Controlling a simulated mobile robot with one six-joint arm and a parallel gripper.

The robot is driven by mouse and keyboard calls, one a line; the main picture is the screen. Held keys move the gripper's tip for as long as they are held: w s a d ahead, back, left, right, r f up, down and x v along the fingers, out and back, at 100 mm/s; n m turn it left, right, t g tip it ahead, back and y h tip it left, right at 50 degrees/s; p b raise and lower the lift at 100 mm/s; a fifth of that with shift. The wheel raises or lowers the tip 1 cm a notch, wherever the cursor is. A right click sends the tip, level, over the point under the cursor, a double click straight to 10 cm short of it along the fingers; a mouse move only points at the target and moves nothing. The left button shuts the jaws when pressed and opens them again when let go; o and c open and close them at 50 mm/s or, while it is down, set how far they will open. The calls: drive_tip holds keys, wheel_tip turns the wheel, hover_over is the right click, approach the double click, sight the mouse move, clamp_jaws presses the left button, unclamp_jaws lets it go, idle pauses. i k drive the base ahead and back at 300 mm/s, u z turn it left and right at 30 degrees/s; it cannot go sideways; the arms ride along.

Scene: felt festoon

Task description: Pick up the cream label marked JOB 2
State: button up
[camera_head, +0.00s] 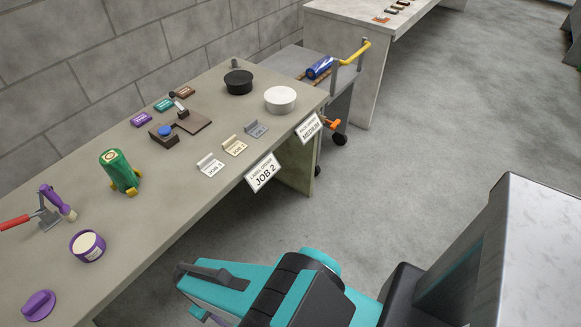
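A cream label (234,147) stands near the front edge of the grey table, in a row between a white label (210,166) and a grey label (256,130). Each is a small folded card; the print on them is too small to read surely. A hanging sign (264,174) on the table's front edge reads LABEL ORDER, JOB 2. My gripper (200,285) is at the bottom centre, in front of the table and apart from the labels. Its fingers are seen poorly, and I cannot tell whether it is open or shut.
On the table (160,225) stand a green cylinder (120,170), a stamping block (180,130), a black round tin (238,82) and a white one (280,99). A second sign (309,128) hangs further right. A cart (345,85) stands behind. The floor on the right is clear.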

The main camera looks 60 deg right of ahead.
sight(232, 146)
drive_tip(key=z, duration=0.05)
drive_tip(key=k, duration=0.15)
drive_tip(key=z, duration=1.6)
drive_tip(key=k, duration=0.85)
drive_tip(key=u, duration=0.15)
drive_tip(key=i, duration=0.85)
drive_tip(key=z, duration=0.05)
